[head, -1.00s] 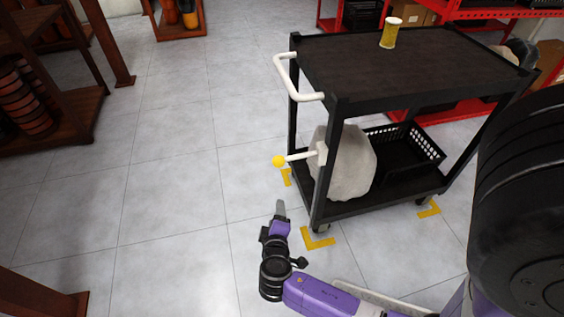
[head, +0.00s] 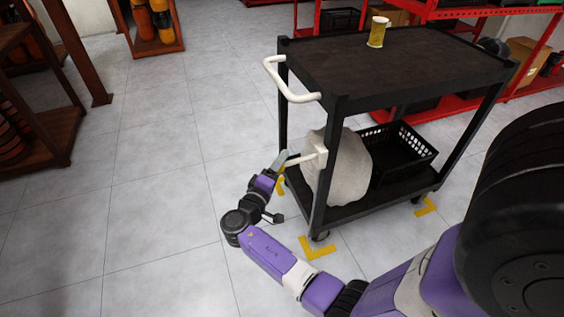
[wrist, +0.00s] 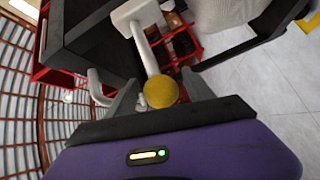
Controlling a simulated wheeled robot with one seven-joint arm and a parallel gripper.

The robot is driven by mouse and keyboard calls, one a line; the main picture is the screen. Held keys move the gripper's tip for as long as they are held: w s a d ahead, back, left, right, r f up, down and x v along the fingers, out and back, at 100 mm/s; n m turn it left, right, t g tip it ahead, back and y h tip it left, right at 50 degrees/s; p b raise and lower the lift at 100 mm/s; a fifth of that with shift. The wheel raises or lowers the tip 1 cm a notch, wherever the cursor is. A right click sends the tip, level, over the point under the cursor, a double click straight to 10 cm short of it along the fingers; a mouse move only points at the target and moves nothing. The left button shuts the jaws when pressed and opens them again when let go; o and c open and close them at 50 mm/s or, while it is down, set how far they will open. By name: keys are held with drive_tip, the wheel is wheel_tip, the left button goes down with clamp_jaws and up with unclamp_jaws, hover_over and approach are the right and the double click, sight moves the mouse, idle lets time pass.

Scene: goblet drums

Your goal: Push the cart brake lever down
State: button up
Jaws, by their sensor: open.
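The black cart (head: 400,65) stands at centre right in the head view. Its brake lever is a white rod (head: 304,158) sticking out to the left from a white mount on the cart's near corner post, dipping slightly toward its end. The lever's yellow ball knob (wrist: 161,92) shows in the wrist view, between the two grey fingers of my gripper (wrist: 158,78). The fingers are apart, one on each side of the knob, with gaps visible. In the head view my gripper (head: 279,161) is at the lever's outer end and hides the knob.
A white push handle (head: 290,85) sticks out above the lever. A pale rounded sack-like object (head: 350,172) and a black basket (head: 400,147) sit on the lower shelf. Floor to the left is clear.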

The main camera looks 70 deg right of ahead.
drive_tip(key=shift+d, duration=0.8)
clamp_jaws()
